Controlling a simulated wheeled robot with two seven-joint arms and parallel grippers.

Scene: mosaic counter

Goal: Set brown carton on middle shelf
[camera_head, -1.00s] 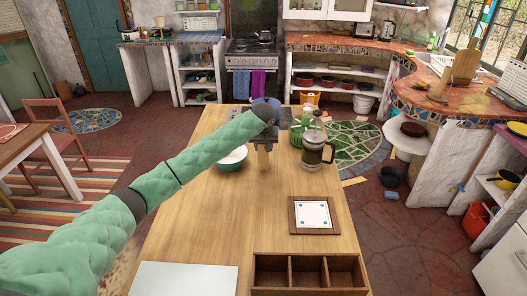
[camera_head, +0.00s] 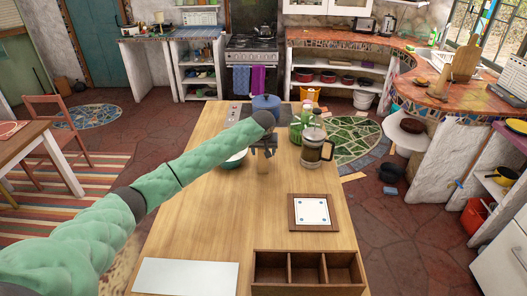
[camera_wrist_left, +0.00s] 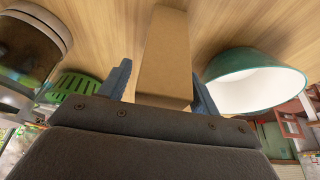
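The brown carton (camera_head: 263,166) stands on the wooden table, mostly covered by my left gripper (camera_head: 264,146) in the head view. In the left wrist view the carton (camera_wrist_left: 165,60) is between the two blue fingers of my left gripper (camera_wrist_left: 163,88). The fingers are apart, with a visible gap on the carton's left side; contact on its right side is unclear. White open shelves (camera_head: 345,67) are under the back counter, holding several pots. I cannot tell which shelf is the middle one. My right gripper is out of view.
A green-and-white bowl (camera_head: 235,160) is close left of the carton, a glass press (camera_head: 313,147) and green item (camera_head: 296,127) right, a blue pot (camera_head: 266,103) behind. A tile board (camera_head: 314,213), divided wooden box (camera_head: 307,253) and white panel (camera_head: 186,277) lie nearer.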

